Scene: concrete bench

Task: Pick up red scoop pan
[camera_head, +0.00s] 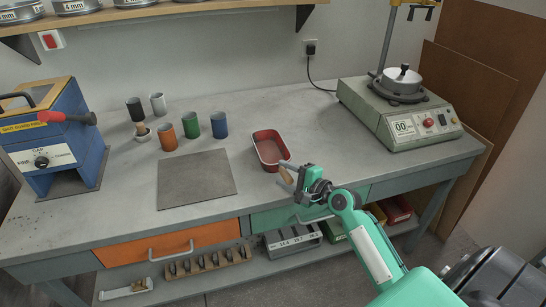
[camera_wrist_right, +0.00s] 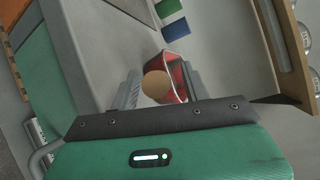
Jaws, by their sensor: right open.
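The red scoop pan (camera_head: 268,149) lies on the grey bench, right of the middle, its open side up. Its wooden handle (camera_head: 286,175) points towards the bench's front edge. My right gripper (camera_head: 294,177) is at the handle, near the bench's front edge. In the right wrist view, the round handle end (camera_wrist_right: 156,86) shows between the two open fingers, with the red pan (camera_wrist_right: 179,75) behind it. I cannot tell whether the fingers touch the handle. My left gripper is in neither view.
A flat grey plate (camera_head: 195,178) lies left of the pan, with several coloured cups behind it, such as the blue cup (camera_head: 219,125). A green-grey machine (camera_head: 400,115) stands right. Bench around the pan is clear.

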